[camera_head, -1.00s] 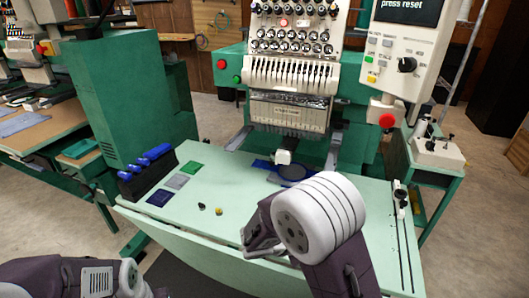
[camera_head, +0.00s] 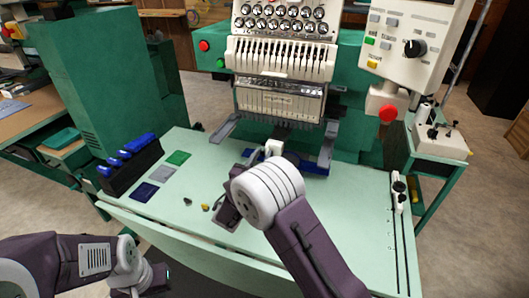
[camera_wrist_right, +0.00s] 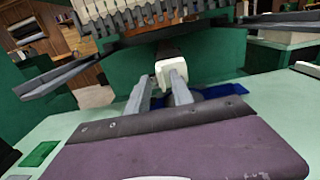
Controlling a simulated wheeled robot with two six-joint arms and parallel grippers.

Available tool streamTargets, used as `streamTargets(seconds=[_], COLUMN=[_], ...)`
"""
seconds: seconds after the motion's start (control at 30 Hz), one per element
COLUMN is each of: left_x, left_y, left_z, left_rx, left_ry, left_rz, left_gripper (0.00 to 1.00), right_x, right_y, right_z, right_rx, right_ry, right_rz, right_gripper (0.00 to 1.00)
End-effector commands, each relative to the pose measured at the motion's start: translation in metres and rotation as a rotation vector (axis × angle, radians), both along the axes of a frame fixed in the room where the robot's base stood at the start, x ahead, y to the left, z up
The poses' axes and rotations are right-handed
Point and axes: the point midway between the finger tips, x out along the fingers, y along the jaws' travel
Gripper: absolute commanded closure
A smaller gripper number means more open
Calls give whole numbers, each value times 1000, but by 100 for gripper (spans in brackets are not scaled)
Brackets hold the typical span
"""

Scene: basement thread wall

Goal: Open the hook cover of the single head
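The single head (camera_head: 280,95) of the embroidery machine stands behind the pale green table. A small white block (camera_head: 274,147), which looks like the hook cover, sits below it at the end of the arm. It also shows in the right wrist view (camera_wrist_right: 170,68). My right gripper (camera_head: 262,155) is just in front of it; in the right wrist view its two grey fingers (camera_wrist_right: 162,84) are apart and point at the block. One finger overlaps the block's lower part; contact cannot be told. My left gripper (camera_head: 140,285) is low at the left, its fingers unclear.
A blue hoop piece (camera_head: 318,166) lies by the block. Grey bracket arms (camera_head: 224,130) flank it. A black rack with blue-handled tools (camera_head: 130,165), colored patches (camera_head: 160,174) and small loose pieces (camera_head: 206,207) lie left. A control panel (camera_head: 408,40) hangs at right.

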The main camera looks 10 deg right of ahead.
Motion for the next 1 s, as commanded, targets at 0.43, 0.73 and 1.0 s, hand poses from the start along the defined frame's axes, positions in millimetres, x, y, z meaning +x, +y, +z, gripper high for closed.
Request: streamTargets(seconds=[0.43, 0.73, 1.0], left_x=[0, 0, 0], left_y=[0, 0, 0], left_z=[-1, -1, -1], left_rx=[0, 0, 0], left_ry=[0, 0, 0], left_rz=[0, 0, 0], left_gripper=[100, 100, 100], right_x=[21, 20, 20], right_y=[-14, -14, -14], right_z=[0, 0, 0], right_rx=[1, 1, 1], right_ry=[1, 0, 0], right_rz=[1, 1, 1], right_gripper=[73, 100, 100])
